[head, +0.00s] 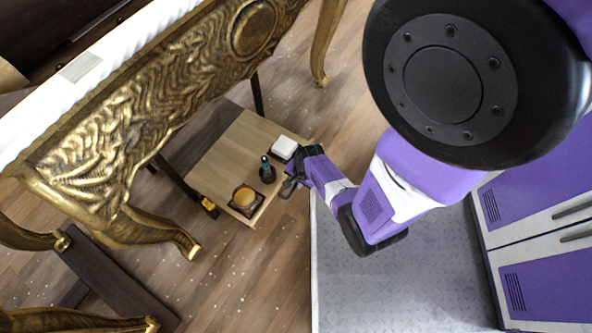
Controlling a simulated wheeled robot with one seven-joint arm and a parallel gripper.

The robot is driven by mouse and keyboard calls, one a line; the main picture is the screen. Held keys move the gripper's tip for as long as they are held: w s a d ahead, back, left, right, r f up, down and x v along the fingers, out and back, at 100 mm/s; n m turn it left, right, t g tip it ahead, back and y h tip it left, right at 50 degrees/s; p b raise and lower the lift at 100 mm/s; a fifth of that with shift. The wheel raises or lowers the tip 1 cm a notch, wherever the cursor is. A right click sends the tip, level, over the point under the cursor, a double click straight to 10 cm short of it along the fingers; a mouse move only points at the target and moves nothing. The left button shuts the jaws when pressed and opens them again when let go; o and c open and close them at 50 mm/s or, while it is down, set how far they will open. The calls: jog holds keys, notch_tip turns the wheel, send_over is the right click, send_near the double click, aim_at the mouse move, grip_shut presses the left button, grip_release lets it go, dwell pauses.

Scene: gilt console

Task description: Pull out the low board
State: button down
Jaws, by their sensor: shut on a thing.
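The low board (222,160) is a pale wooden panel. It juts out from under the gilt console (135,125) above the floor, and its far part is hidden by the console. My gripper (289,186) is at the board's right edge, shut on that edge; the fingers are small and dark here. On the board stand a white block (283,147), a dark round holder with a bluish upright piece (267,172), and an orange round thing on a dark square tray (244,199).
Dark bars (178,180) run beside the board, one with a yellow-marked end. Gilt curved legs (165,232) stand to the left, and another (326,45) at the top. Wooden floor (255,275) is open below the board. Purple cabinets (545,215) stand at the right.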

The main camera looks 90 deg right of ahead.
jog(key=c, duration=1.5)
grip_release()
jog(key=shift+o, duration=0.2)
jog(key=shift+r, duration=0.1)
notch_tip(320, 180, up, 8)
jog(key=s+p, duration=0.1)
jog(key=p, duration=0.3)
jog(key=shift+s+a+f, duration=0.15)
jog(key=shift+a+f, duration=0.1)
jog(key=shift+a, duration=0.1)
